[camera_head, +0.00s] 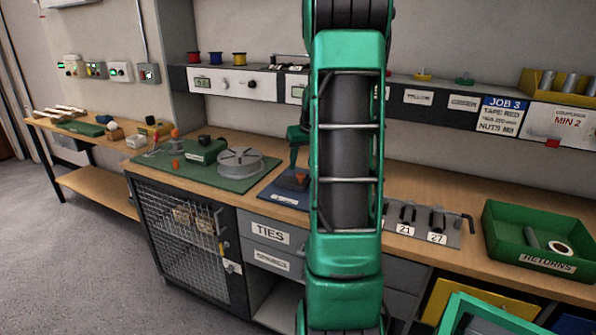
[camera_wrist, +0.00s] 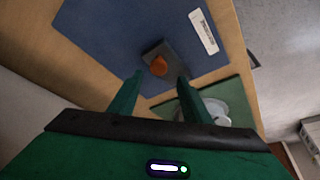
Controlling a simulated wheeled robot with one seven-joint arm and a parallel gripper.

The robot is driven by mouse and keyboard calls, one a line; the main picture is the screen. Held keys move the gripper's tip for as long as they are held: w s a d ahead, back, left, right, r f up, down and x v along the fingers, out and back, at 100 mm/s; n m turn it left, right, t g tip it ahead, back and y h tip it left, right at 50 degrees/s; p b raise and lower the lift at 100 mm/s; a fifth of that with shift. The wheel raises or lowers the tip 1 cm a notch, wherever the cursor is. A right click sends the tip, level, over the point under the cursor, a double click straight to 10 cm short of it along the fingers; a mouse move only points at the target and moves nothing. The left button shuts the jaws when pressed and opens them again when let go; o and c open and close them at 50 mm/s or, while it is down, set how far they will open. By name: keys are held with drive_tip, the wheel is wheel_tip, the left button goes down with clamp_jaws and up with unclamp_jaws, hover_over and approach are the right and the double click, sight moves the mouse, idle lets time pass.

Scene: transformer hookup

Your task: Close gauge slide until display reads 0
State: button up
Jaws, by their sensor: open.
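A dark block with an orange top (camera_head: 294,178) sits on the blue mat (camera_head: 270,195) in the head view. In the wrist view the blue mat (camera_wrist: 95,40) bears the same dark block with its orange part (camera_wrist: 159,66). I cannot tell whether this is the gauge slide. No readable gauge display shows on it. My gripper (camera_wrist: 160,78) is open and empty, its green fingers apart, with the block beyond and between the fingertips. In the head view my gripper hangs over the mat, partly hidden by my arm.
A green mat with a grey reel (camera_head: 240,163) lies left of the blue mat. A tool plate (camera_head: 425,222) marked 21 and 27 and a green returns tray (camera_head: 540,240) stand to the right. My arm hides the bench middle.

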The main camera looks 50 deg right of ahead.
drive_tip(key=v, duration=0.5)
drive_tip(key=shift+s+a+r, duration=0.1)
drive_tip(key=shift+r, duration=0.2)
idle(0.8)
